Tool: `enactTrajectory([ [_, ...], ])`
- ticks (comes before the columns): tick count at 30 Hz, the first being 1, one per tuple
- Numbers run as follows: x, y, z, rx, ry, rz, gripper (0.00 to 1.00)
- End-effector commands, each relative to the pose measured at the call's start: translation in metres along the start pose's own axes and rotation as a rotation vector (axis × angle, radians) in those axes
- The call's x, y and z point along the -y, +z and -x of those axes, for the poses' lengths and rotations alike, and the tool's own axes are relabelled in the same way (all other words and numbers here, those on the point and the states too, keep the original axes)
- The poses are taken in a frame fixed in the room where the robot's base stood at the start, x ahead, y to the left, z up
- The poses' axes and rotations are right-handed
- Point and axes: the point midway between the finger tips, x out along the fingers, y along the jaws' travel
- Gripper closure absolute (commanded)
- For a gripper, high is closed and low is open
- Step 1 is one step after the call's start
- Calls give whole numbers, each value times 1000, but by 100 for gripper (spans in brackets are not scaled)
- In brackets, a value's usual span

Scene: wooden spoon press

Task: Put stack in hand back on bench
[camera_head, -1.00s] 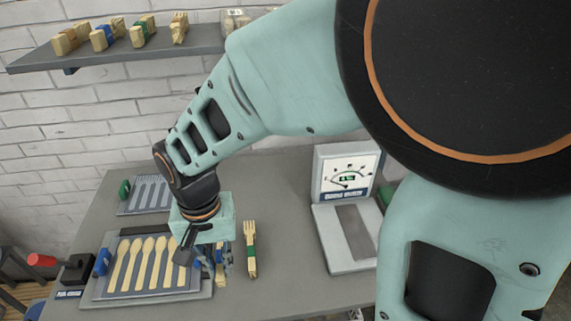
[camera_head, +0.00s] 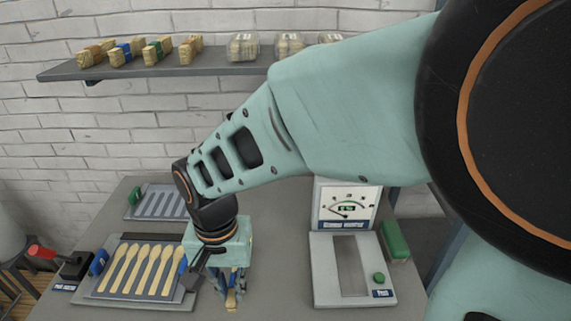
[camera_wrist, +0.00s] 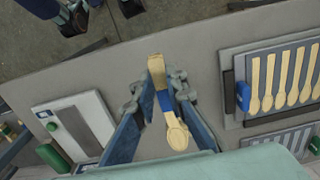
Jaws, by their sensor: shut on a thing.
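My gripper (camera_head: 235,284) is shut on a stack of wooden spoons (camera_wrist: 175,128) with a blue band (camera_wrist: 166,103) around it. In the wrist view the stack lies between the two fingers, bowls toward the wrist and a squared wooden end away from it. In the head view only a small wooden part of it (camera_head: 231,299) shows below the fingers.
A tray of several wooden spoons (camera_head: 125,293) lies just left of my gripper. A slotted grey tray (camera_head: 150,204) is behind it. Banded stacks (camera_head: 159,49) sit on the wall shelf (camera_head: 215,64).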

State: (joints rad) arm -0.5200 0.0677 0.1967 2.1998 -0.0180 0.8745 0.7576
Motion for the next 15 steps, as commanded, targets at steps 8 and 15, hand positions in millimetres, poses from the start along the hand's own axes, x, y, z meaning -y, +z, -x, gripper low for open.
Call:
enactTrajectory([
  [8, -5, -4, -3, 2, 1, -7, 100],
  [15, -42, -43, -26, 4, 2, -11, 100],
])
